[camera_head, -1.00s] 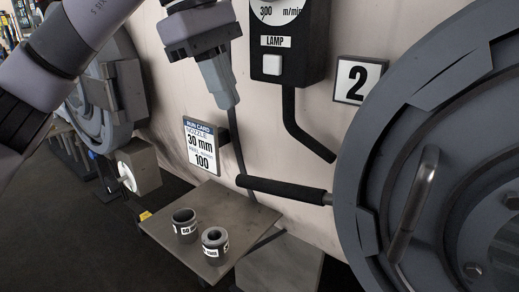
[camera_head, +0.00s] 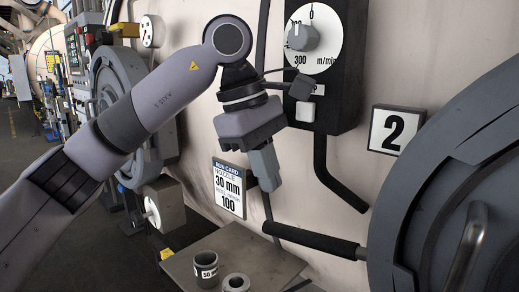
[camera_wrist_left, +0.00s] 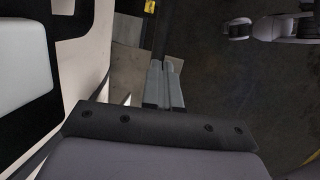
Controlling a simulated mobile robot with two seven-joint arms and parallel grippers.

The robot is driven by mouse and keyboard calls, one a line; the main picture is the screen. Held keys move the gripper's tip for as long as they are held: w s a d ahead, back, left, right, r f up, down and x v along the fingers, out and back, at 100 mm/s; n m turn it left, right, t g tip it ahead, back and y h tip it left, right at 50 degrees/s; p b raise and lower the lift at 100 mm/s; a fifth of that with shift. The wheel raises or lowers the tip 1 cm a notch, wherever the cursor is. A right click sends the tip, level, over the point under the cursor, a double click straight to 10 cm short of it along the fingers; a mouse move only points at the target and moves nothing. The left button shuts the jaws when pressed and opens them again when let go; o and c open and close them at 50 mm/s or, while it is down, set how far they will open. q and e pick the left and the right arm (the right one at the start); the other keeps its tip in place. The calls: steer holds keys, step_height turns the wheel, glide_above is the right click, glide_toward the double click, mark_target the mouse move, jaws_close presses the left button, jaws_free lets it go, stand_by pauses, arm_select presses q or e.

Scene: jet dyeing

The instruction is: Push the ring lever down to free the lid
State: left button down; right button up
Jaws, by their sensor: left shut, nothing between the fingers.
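The ring lever (camera_head: 315,240) is a dark rod with a black grip. It sticks out to the left from the rim of the big round grey lid (camera_head: 440,190) and lies nearly level, sloping slightly down to the right. My left gripper (camera_head: 268,182) is shut and empty, pointing down. In the head view it is above the lever's free end, with a gap between them. In the left wrist view its closed fingers (camera_wrist_left: 163,88) point at a dark bar, which I cannot surely identify. My right gripper is not in view.
A metal table (camera_head: 185,268) below holds two grey nozzle rings, one (camera_head: 206,270) left of the other (camera_head: 236,283). A run card (camera_head: 229,188) is on the wall behind my gripper. A black control box with a dial (camera_head: 312,38) and bent pipe is right of my arm.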

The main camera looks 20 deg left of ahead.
mark_target(284, 226)
arm_select(q)
steer(key=x, duration=0.7)
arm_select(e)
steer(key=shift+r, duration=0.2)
